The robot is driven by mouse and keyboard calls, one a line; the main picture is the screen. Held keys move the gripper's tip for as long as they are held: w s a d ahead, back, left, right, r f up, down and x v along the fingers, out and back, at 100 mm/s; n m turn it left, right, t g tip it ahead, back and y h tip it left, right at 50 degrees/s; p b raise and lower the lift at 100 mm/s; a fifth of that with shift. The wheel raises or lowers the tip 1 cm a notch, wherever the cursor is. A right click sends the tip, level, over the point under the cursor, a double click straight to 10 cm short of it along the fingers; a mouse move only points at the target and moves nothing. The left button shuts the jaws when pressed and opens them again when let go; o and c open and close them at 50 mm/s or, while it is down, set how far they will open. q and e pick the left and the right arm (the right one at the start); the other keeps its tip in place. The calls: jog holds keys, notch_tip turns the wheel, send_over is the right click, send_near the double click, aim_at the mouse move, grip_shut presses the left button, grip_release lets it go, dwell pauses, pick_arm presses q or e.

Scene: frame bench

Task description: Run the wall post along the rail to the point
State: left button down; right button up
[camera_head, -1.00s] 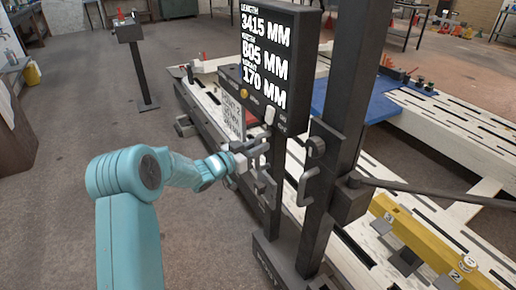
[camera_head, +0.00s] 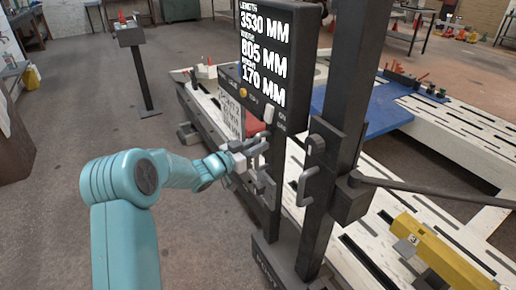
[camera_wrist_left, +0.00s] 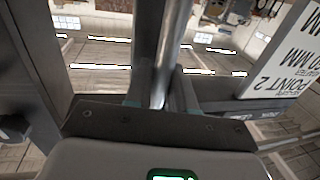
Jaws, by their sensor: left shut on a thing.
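The dark wall post (camera_head: 350,75) stands upright beside the long white slotted bench (camera_head: 375,190). Its black display (camera_head: 262,55) reads length 3530 MM, width 805 MM, height 170 MM. A white card (camera_head: 229,112) headed POINT 2 shows left of the display's lower part, and in the left wrist view (camera_wrist_left: 283,65). My left gripper (camera_head: 254,158) is shut on a grey bar handle below the display. In the left wrist view the metal bar (camera_wrist_left: 172,45) runs between the fingers. Another grey D-shaped handle (camera_head: 306,186) on the post is free. My right gripper is out of view.
A blue plate (camera_head: 350,112) and a yellow beam (camera_head: 440,252) lie on the bench. A dark rod (camera_head: 430,190) reaches right from the post. A thin pedestal (camera_head: 145,75) stands at the back left. The floor left of the bench is mostly clear.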

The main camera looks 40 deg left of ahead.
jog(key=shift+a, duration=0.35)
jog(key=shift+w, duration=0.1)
pick_arm(q)
jog(key=c, duration=1.1)
grip_release()
jog(key=shift+s, duration=0.1)
jog(key=shift+s+a, duration=0.1)
jog(key=shift+s, duration=0.2)
jog(key=s+a, duration=0.2)
jog(key=s, duration=1.3)
jog(key=shift+s+a+b, duration=0.15)
jog(key=shift+a+b, duration=0.25)
jog(key=shift+b, duration=0.05)
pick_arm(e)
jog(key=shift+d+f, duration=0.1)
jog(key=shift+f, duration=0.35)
